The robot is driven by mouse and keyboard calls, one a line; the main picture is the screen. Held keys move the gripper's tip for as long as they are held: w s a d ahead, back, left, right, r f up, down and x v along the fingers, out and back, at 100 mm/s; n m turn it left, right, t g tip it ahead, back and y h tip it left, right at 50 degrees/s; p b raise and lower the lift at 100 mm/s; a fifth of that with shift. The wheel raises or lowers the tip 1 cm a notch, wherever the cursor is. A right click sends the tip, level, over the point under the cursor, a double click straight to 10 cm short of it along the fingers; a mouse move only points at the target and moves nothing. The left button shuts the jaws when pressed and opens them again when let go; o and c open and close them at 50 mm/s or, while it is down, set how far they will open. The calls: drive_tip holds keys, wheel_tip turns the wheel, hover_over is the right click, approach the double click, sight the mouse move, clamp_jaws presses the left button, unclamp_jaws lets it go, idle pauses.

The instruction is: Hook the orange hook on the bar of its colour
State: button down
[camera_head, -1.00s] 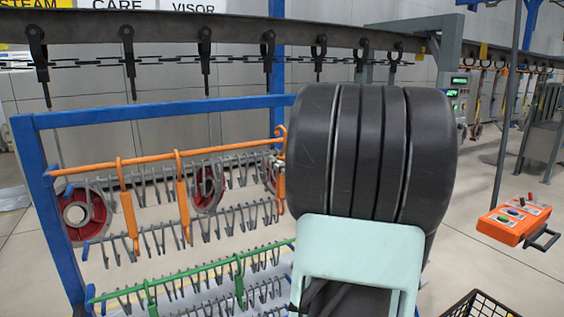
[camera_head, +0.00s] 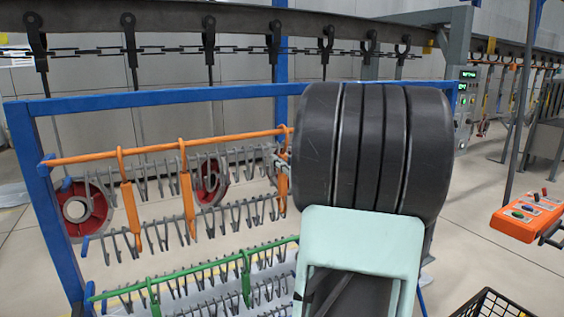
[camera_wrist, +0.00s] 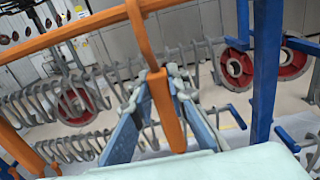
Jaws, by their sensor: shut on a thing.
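My gripper (camera_wrist: 165,82) is shut on an orange hook (camera_wrist: 167,112) in the wrist view. The hook's shank stands between the fingers, and its upper part reaches up to the orange bar (camera_wrist: 60,34). In the wrist view the hook and bar overlap there; I cannot tell whether the hook's bend is over the bar. In the head view the held orange hook (camera_head: 283,185) shows at the right end of the orange bar (camera_head: 100,155), partly hidden by my arm. Two other orange hooks, one left (camera_head: 131,210) and one in the middle (camera_head: 187,200), hang on this bar.
A blue frame (camera_head: 150,98) carries the bars, with grey hook rows behind. A green bar (camera_head: 190,268) with green hooks runs below. An overhead chain conveyor (camera_head: 170,50) passes above. An orange control box (camera_head: 528,218) and black basket (camera_head: 485,303) stand at right.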

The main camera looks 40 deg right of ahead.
idle(0.4)
drive_tip(key=c, duration=1.8)
unclamp_jaws()
drive_tip(key=shift+s, duration=0.15)
drive_tip(key=v, duration=1.1)
drive_tip(key=shift+s, duration=0.4)
drive_tip(key=shift+a, duration=0.15)
